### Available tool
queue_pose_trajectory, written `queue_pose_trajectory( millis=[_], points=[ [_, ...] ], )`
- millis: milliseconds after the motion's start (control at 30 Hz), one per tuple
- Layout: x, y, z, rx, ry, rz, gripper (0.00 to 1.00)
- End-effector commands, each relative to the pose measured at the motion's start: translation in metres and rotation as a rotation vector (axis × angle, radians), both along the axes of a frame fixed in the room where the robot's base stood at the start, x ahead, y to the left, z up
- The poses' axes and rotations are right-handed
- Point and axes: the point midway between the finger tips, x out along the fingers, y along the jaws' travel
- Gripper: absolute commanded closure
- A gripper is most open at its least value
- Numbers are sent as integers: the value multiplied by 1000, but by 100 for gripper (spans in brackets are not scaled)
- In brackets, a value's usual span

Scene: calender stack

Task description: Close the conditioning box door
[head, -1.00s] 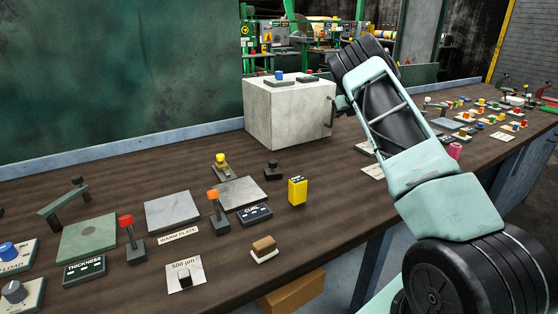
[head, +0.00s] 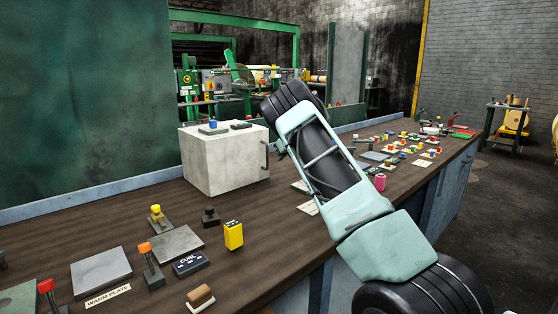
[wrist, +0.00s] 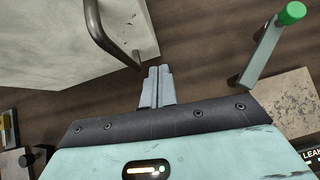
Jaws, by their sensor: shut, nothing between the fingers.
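The conditioning box (head: 205,160) is a pale grey block on the bench in the head view. Its dark bar handle (head: 265,155) is on the right-hand face. That door face looks flush or nearly flush with the box; a small gap cannot be ruled out. In the wrist view the box (wrist: 45,40) fills the upper left, with the handle (wrist: 106,38) beside its edge. My gripper (wrist: 160,70) is shut and empty, just right of the handle's lower end, without visible contact. In the head view my arm hides most of the gripper.
A lever with a green tip (wrist: 290,14) stands right of my gripper in the wrist view. A yellow block (head: 233,235), a curl label block (head: 191,264) and plates lie on the near bench. Several small coloured items crowd the far right bench.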

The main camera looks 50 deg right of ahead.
Motion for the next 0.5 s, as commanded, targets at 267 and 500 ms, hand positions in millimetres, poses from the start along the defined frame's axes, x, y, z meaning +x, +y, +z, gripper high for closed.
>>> queue_pose_trajectory(
  millis=[267,500],
  points=[
    [-29,1,29,-2,-2,-3,100],
    [-51,3,51,-2,-1,-3,100]
  ],
)
